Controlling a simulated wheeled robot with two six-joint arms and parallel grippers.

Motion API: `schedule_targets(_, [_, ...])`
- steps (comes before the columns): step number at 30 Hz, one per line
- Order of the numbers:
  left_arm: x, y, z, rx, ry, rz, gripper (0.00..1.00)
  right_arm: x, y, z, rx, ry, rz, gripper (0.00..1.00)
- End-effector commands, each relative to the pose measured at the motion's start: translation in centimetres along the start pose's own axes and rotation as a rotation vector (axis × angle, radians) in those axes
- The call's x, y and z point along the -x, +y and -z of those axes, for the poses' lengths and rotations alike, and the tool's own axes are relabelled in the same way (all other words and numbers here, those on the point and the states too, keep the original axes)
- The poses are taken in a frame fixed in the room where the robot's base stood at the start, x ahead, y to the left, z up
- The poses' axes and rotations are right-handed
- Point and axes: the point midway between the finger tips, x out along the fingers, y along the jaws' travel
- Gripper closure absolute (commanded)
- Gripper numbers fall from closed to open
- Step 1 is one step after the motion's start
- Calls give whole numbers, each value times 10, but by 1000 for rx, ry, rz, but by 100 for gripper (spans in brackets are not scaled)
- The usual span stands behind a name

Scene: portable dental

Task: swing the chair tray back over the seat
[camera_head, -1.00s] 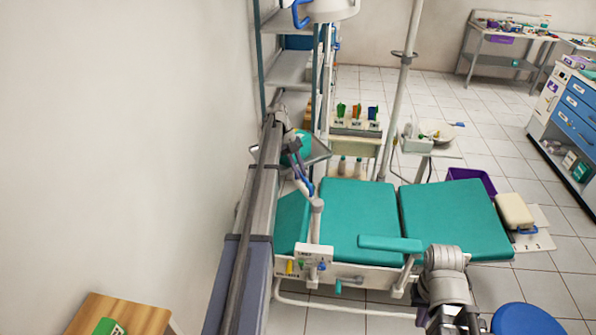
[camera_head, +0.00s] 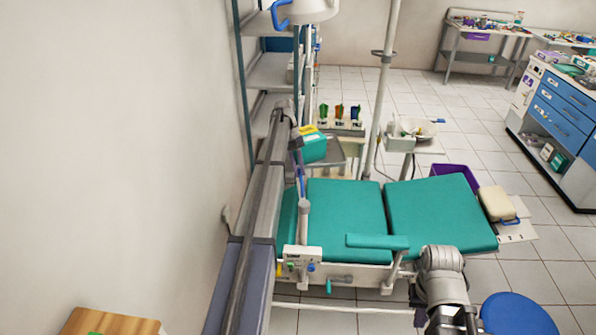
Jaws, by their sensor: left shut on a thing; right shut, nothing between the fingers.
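The chair tray (camera_head: 340,150) is a grey panel behind the teal dental chair seat (camera_head: 345,212), at its left far side. It is partly hidden by a teal block with a yellow patch (camera_head: 313,149). A pale upright post (camera_head: 304,215) and a thin blue-purple link rise at the seat's left side towards the tray. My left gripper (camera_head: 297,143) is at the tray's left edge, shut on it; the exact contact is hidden. My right gripper (camera_head: 468,324) is shut and empty, low in front of the chair, partly cut off by the bottom edge.
An armrest (camera_head: 377,242) runs along the seat's near side. A pole (camera_head: 387,90) and a bottle stand (camera_head: 342,135) are behind the chair. A blue stool (camera_head: 518,315) is near my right arm. A wall borders the left. The seat top is clear.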

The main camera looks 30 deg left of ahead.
Motion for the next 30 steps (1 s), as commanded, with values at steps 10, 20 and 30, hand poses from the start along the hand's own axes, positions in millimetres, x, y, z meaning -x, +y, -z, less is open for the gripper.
schedule_targets(10, [2,-4,-6,-46,9,-19,100,0,0,0,0,0,0,100])
schedule_targets(20, [2,-4,-6,-54,12,-22,100,0,0,0,0,0,0,100])
schedule_targets(30, [2,-4,-6,-53,12,-22,69,0,0,0,0,0,0,100])
